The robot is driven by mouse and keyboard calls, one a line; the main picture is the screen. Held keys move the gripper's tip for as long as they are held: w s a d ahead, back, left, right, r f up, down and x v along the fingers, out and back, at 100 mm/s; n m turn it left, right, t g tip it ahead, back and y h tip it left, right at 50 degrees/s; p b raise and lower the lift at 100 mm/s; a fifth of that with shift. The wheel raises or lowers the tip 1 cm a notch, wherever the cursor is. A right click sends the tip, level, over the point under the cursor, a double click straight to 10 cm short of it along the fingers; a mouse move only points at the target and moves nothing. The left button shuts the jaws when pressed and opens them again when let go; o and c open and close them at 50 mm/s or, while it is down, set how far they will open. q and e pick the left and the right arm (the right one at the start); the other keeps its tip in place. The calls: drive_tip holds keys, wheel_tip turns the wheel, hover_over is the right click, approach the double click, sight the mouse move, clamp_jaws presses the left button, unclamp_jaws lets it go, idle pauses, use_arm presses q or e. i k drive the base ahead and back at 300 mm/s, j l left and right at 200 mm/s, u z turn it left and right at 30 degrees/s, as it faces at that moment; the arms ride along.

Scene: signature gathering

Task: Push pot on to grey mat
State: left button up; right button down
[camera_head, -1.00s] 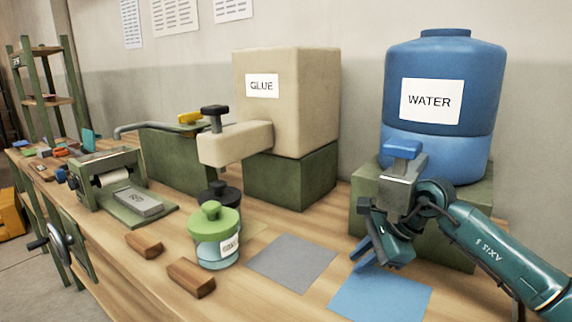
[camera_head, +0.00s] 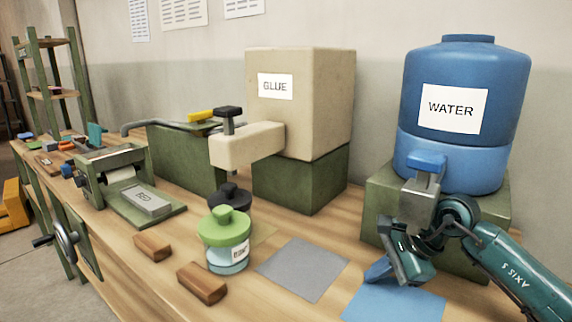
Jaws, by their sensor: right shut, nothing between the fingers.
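A pot with a green lid and a pale blue body (camera_head: 227,258) stands upright on the wooden bench, left of the grey mat. A darker pot with a black lid (camera_head: 229,195) stands just behind it, partly hidden. The grey mat (camera_head: 303,269) lies flat and bare on the bench. A blue mat (camera_head: 393,302) lies to its right. My right gripper (camera_head: 380,272) is shut and empty above the back of the blue mat, right of the grey mat and apart from both pots. My left gripper is not in view.
The glue box (camera_head: 325,100) with its spout overhangs the area behind the pots. The blue water tank (camera_head: 450,150) with its tap stands behind my right arm. Two wooden blocks (camera_head: 202,283) (camera_head: 152,247) lie left of the pot. A roller press (camera_head: 125,185) stands farther left.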

sight(230, 259)
drive_tip(key=k+j, duration=1.35)
